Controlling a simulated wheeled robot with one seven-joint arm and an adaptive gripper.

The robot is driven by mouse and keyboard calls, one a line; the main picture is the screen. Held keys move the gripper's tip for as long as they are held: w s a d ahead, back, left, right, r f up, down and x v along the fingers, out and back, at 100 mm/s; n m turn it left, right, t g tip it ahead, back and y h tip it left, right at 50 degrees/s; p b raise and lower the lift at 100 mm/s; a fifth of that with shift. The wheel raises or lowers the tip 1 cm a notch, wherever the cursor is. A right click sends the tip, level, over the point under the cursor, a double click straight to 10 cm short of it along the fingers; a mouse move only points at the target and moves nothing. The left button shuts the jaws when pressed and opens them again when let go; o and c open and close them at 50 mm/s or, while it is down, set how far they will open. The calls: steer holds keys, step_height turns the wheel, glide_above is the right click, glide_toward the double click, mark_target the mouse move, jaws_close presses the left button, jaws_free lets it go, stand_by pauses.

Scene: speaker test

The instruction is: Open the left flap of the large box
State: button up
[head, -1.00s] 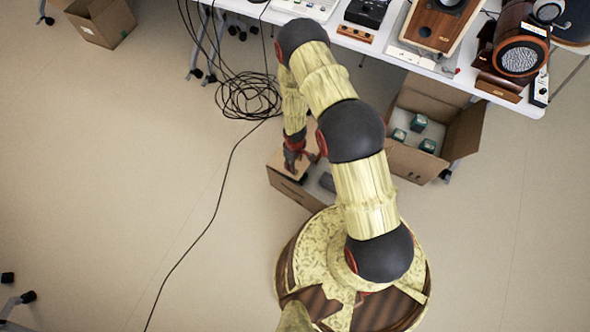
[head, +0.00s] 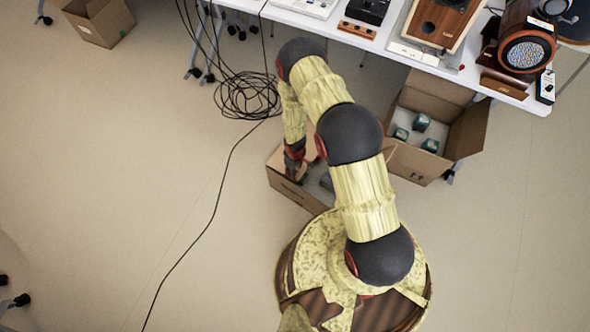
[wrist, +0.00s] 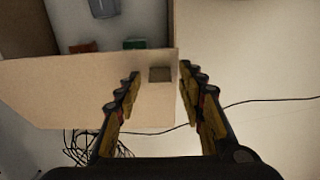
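A cardboard box (head: 290,190) stands on the floor beside my base, partly hidden by my arm. In the wrist view its cardboard flap (wrist: 60,85) spans the left side, standing out from the open box. A dark square patch (wrist: 160,74) shows near the flap's right end. Grey, red and green things lie inside the box. My gripper (wrist: 160,68) is open, its fingers apart on either side of the flap's right end; I cannot tell whether they touch it. In the head view my gripper (head: 297,172) is at the box's left part, its fingers mostly hidden.
Another open cardboard box (head: 410,165) with several small green boxes stands right of my arm. A table (head: 480,85) with speakers and devices runs along the back. Coiled black cable (head: 247,95) lies on the floor behind the box.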

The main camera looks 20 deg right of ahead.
steer(key=shift+c, duration=1.2)
jaws_close()
